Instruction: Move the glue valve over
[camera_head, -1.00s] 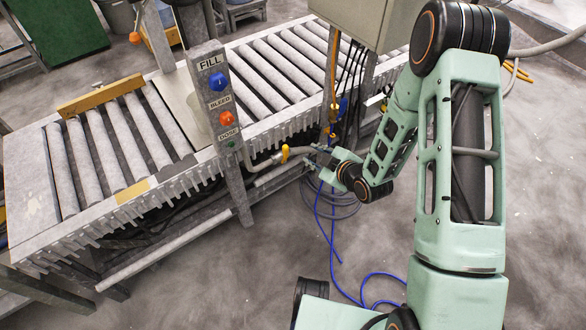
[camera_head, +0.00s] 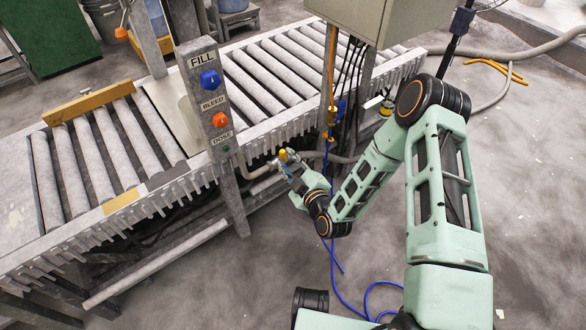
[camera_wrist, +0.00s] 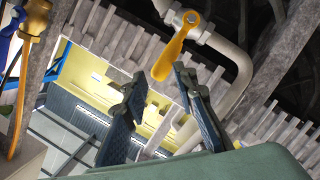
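The glue valve has a yellow lever (camera_wrist: 176,48) on a grey pipe (camera_wrist: 228,52), in the upper middle of the wrist view. The lever slants down and left from its pivot. In the head view the lever (camera_head: 283,155) is a small yellow spot beside the control post. My gripper (camera_wrist: 160,78) is open, with its two dark fingers apart. The lever's free end shows between or just beyond the fingertips; I cannot tell its depth or whether they touch. In the head view my gripper (camera_head: 286,170) is close below the valve, and the contact is too small to judge.
The control post (camera_head: 213,105) carries a blue FILL knob (camera_head: 210,79), an orange BLEED knob (camera_head: 220,119) and a DOSE button. The roller conveyor (camera_head: 110,150) runs behind the valve. A grey box (camera_head: 350,20) with hanging cables stands to the right. Blue hose (camera_head: 335,262) lies on the floor.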

